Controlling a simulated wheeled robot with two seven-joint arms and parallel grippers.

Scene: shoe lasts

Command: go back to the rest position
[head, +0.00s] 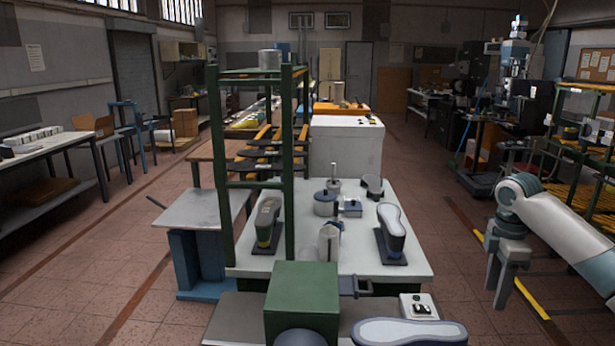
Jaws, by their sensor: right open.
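My right gripper (502,290) hangs at the right side of the head view, fingers pointing down. It is open and empty, over the floor to the right of the white table (420,262) and apart from it. My white right arm comes in from the right edge. My left gripper is not in view. On the table a shoe last (392,226) with a pale sole stands at the right on a dark base.
A green block (302,300) and a pale sole-shaped piece (408,332) are close in front. A tall green rack (290,170) rises at the table's left. A shelf rack (580,150) stands at the far right. The tiled floor right of the table is mostly clear.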

